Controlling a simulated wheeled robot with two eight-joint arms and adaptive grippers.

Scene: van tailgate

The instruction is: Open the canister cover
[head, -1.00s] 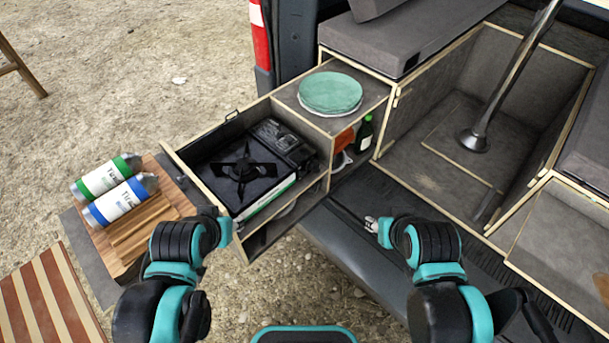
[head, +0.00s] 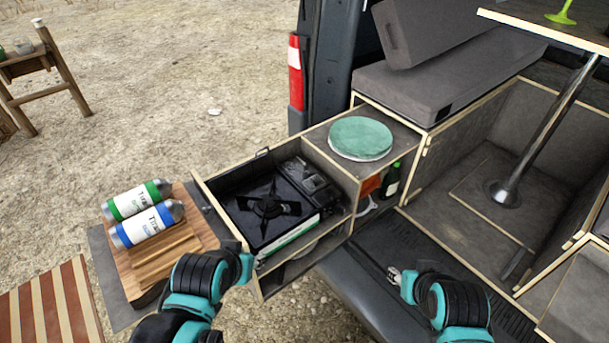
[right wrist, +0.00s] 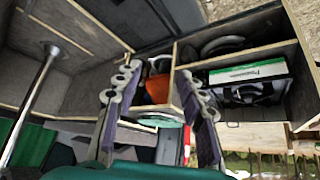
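The black portable stove (head: 268,207) sits in the pulled-out drawer at the van's tail. The canister cover (head: 311,179) is the dark panel at the stove's right end and looks shut. The stove's green and white side shows in the right wrist view (right wrist: 248,73). My left gripper (head: 232,247) is mostly hidden at the drawer's near edge, so its fingers cannot be made out. My right gripper (head: 395,275) is over the tailgate, right of the drawer and apart from the stove. In the right wrist view its fingers (right wrist: 158,76) are spread and empty.
Green (head: 137,201) and blue (head: 145,225) canisters lie on a wooden board (head: 160,265) left of the drawer. Green plates (head: 361,138) sit on the cabinet top, with a bottle (head: 391,180) below. A metal table post (head: 540,140) stands at right.

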